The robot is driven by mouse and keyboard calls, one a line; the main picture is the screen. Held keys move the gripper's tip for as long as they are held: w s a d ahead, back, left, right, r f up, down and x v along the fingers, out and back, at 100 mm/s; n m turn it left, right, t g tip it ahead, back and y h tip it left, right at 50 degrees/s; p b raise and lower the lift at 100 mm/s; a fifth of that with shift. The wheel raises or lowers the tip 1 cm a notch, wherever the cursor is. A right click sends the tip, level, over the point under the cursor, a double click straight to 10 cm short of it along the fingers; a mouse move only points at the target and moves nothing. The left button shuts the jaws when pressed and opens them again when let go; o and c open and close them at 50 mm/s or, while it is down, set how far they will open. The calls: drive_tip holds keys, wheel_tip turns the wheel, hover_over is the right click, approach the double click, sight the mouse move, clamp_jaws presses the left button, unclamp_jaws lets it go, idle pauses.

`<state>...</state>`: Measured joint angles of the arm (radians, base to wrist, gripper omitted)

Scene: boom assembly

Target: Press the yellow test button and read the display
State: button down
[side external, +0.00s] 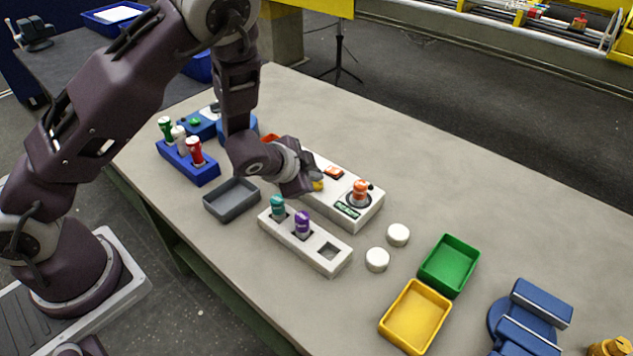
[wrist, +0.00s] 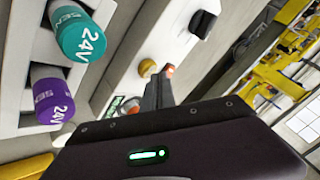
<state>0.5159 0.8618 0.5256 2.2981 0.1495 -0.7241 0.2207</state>
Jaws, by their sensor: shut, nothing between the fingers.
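A white test box (side external: 368,213) lies on the table, with an orange-capped part (side external: 360,191) standing in its near right end. Its small green-lit display (side external: 347,209) is too small to read; in the wrist view, the display (wrist: 114,106) is seen edge-on and also unreadable. The yellow button (side external: 318,186) shows right beside my gripper (side external: 309,184), which hangs over the box. In the wrist view, the yellow button (wrist: 147,68) is just left of my gripper's shut, empty fingertips (wrist: 158,82). I cannot tell whether they touch it.
A white rack (side external: 325,258) with teal (side external: 278,207) and purple (side external: 302,223) capped parts stands in front. A grey tray (side external: 232,200) and blue rack (side external: 187,163) are left. White discs (side external: 398,235), green (side external: 449,265) and yellow (side external: 415,316) trays, and a blue vise (side external: 530,320) are right.

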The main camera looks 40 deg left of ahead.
drive_tip(key=shift+f, duration=0.45)
idle(0.3)
drive_tip(key=shift+r, duration=0.9)
drive_tip(key=shift+r, duration=2.55)
